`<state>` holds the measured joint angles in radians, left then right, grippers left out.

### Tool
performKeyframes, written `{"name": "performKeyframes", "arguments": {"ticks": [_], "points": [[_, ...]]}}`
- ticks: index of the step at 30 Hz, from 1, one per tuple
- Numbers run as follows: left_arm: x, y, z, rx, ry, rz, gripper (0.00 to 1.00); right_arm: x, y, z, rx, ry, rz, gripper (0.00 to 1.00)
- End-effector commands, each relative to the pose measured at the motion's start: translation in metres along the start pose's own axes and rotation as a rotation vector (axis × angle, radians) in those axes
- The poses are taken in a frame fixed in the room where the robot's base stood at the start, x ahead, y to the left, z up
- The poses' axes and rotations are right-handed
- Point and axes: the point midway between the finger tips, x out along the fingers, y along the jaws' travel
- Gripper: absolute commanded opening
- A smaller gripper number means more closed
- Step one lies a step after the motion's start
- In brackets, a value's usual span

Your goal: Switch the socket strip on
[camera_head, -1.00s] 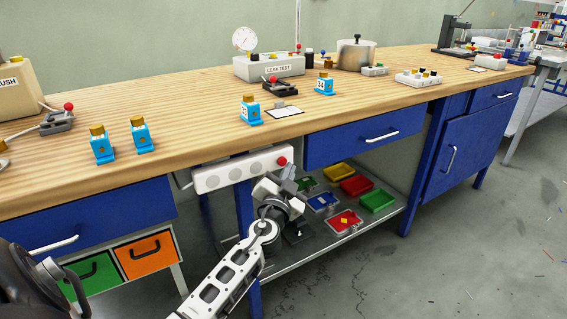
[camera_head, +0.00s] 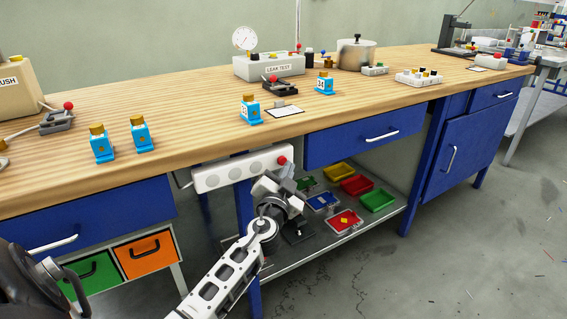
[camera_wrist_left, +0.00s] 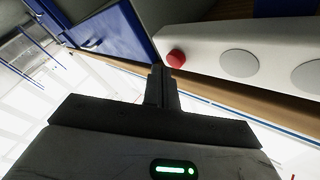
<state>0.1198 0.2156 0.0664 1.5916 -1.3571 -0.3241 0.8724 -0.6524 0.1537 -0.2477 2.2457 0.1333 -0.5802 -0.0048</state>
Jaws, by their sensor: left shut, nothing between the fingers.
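The white socket strip (camera_head: 235,171) with several round sockets is fixed under the front edge of the workbench. Its red switch (camera_head: 282,160) sits at the strip's right end. In the left wrist view the red switch (camera_wrist_left: 176,57) shows just right of my fingertips, with the strip (camera_wrist_left: 215,45) running off to the right. My left gripper (camera_head: 290,180) is shut and empty. It is just below and to the right of the red switch; whether it touches the strip cannot be told. My right gripper is not in view.
The wooden bench top (camera_head: 190,150) overhangs the strip, with blue bottles (camera_head: 250,110) near its edge. A blue drawer (camera_head: 365,137) is right of the strip. Coloured trays (camera_head: 378,200) lie on the lower shelf. Grey floor (camera_head: 470,250) is open at the right.

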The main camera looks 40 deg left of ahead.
Motion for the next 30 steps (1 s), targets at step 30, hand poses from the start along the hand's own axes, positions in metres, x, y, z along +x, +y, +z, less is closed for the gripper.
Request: {"name": "performKeyframes", "arguments": {"ticks": [30], "points": [[0.008,-0.0058,0.006,0.001,0.0,0.0,0.0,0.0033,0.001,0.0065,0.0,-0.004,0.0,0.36]]}}
